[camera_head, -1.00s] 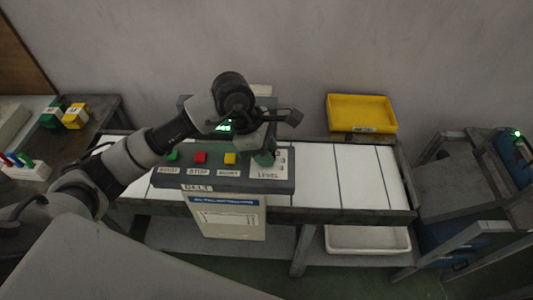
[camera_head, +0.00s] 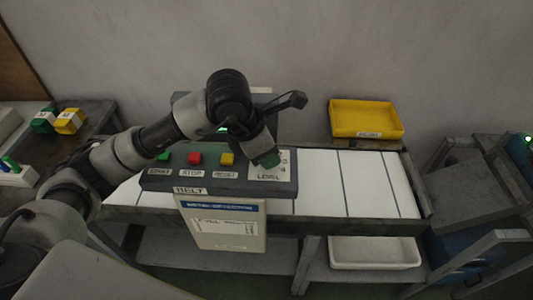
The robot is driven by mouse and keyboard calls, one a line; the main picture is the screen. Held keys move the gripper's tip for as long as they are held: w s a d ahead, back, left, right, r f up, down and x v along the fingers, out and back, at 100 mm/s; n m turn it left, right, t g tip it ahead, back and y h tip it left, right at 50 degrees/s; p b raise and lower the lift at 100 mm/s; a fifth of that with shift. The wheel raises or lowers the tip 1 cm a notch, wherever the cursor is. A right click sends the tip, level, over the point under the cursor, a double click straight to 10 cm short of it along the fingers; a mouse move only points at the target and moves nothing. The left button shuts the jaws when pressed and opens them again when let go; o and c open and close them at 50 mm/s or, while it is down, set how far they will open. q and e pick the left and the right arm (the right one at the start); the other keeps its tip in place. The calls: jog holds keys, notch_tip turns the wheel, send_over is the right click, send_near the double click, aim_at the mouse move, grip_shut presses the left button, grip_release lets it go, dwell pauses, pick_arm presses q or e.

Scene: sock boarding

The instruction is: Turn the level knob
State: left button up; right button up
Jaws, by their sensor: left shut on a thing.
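My left arm reaches in from the left over the panel. My left gripper (camera_head: 266,154) points down at the knob and is shut on it; its fingers largely hide the knob, so its pointer cannot be read. The green, red (camera_head: 195,159) and yellow (camera_head: 227,159) buttons are to the left of the knob. The green display (camera_head: 222,129) is mostly hidden behind my arm. My right gripper is not in view.
The white belt table (camera_head: 370,185) with dark lines runs behind and right of the panel. A yellow tray (camera_head: 366,118) stands at its back right, and a white bin (camera_head: 374,252) sits below. Green and yellow boxes (camera_head: 68,121) stand on the left table.

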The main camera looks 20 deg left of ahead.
pick_arm(q)
jog(key=shift+r, duration=0.1)
jog(key=o, duration=0.9)
jog(key=b+v, duration=0.1)
jog(key=v, duration=0.9)
jog(key=shift+s+a+r+b, duration=0.1)
jog(key=shift+a+r+b, duration=0.05)
jog(key=shift+r+b, duration=0.15)
